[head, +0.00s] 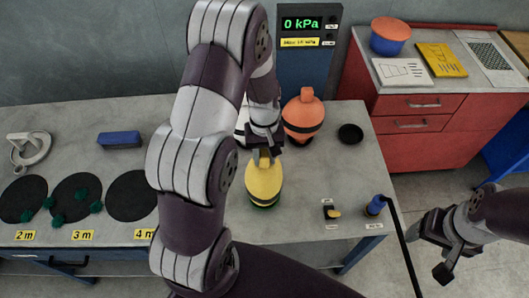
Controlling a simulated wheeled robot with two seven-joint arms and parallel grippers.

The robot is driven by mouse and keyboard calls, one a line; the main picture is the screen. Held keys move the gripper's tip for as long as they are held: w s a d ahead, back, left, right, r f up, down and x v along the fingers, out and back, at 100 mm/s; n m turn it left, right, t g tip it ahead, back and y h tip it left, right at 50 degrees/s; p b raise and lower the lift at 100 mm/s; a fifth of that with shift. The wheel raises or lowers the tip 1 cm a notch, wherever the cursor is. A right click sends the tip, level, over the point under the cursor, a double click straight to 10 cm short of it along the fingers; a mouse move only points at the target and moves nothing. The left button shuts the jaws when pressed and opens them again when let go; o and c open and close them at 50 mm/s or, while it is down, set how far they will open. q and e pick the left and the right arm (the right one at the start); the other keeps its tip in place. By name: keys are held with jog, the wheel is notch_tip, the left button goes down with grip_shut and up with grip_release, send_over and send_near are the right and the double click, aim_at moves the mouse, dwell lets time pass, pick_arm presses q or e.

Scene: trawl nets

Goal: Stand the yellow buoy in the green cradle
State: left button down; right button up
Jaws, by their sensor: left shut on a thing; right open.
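The yellow buoy (264,181) is upright near the middle of the grey table. My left gripper (264,155) is above it, shut on its narrow top. A dark band with a green edge, apparently the green cradle (264,205), shows at the buoy's lower end. The buoy covers most of it, and I cannot tell whether the buoy rests fully in it. My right gripper (432,250) is open and empty, off the table's right side.
An orange buoy (303,118) stands behind the yellow one, with a black disc (350,133) to its right. A yellow-handled valve (332,212) and blue pump-like fitting (375,206) are at the front right. Black circles (77,195) with green pieces lie left. My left arm hides the table's middle-left.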

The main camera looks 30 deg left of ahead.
pick_arm(q)
jog(key=shift+f+b, duration=0.4)
jog(key=shift+f, duration=0.15)
dwell(0.4)
jog(key=c, duration=0.7)
grip_release()
jog(key=shift+o, duration=0.2)
jog(key=shift+s, duration=0.1)
jog(key=r, duration=0.3)
jog(key=r+b, duration=0.1)
jog(key=r, duration=0.2)
jog(key=w+r+b, duration=0.1)
jog(key=r, duration=0.3)
jog(key=shift+a, duration=0.25)
jog(key=shift+r, duration=0.95)
jog(key=shift+w+a+r, duration=0.1)
jog(key=shift+w+r, duration=0.1)
jog(key=shift+r, duration=0.15)
